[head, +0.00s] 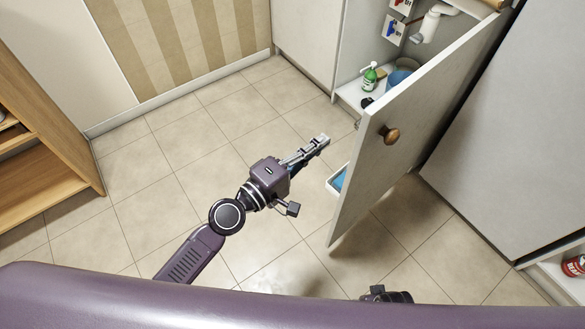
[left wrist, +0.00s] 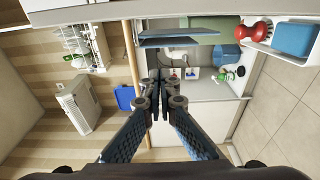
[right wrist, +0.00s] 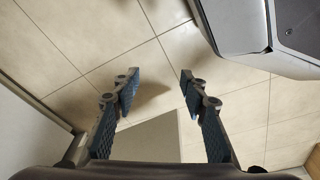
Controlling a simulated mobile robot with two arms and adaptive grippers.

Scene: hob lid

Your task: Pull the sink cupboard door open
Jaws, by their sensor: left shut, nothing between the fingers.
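The sink cupboard door (head: 385,160) is a pale panel standing wide open in the head view, swung out from the cupboard. Its round brown knob (head: 390,134) is on the face turned toward the head camera. Inside the cupboard show a green bottle (head: 370,77), a blue bucket (head: 400,78) and a white pipe (head: 430,24). My left gripper (head: 322,141) is shut and empty, left of the door and apart from the knob. Its closed fingers also show in the left wrist view (left wrist: 161,88). My right gripper (right wrist: 158,82) is open and empty; in the head view only its dark body shows at the bottom.
A wooden shelf unit (head: 45,130) stands at the left. A red can (head: 573,266) is on a shelf at the right edge. The tiled floor (head: 190,130) in the middle is clear.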

